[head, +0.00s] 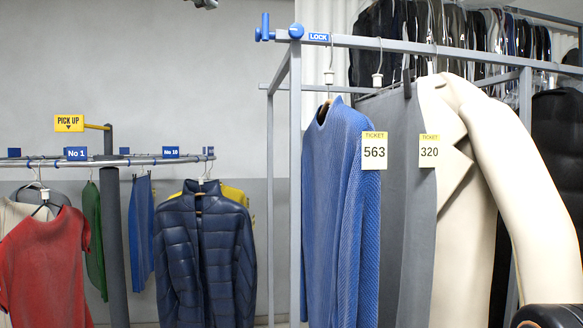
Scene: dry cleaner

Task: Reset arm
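Neither of my grippers is in view. A dark rounded part with a thin light rim cuts into the bottom right corner; I cannot tell whether it belongs to one of my arms. No fingertips show anywhere, so what the grippers hold is hidden.
A grey rail frame (295,180) close on the right holds a blue sweater (335,190), grey trousers (395,210) and a cream coat (470,220). Farther left, a round rack (110,161) carries a red top (48,265) and a navy puffer jacket (205,255). Bagged clothes hang behind.

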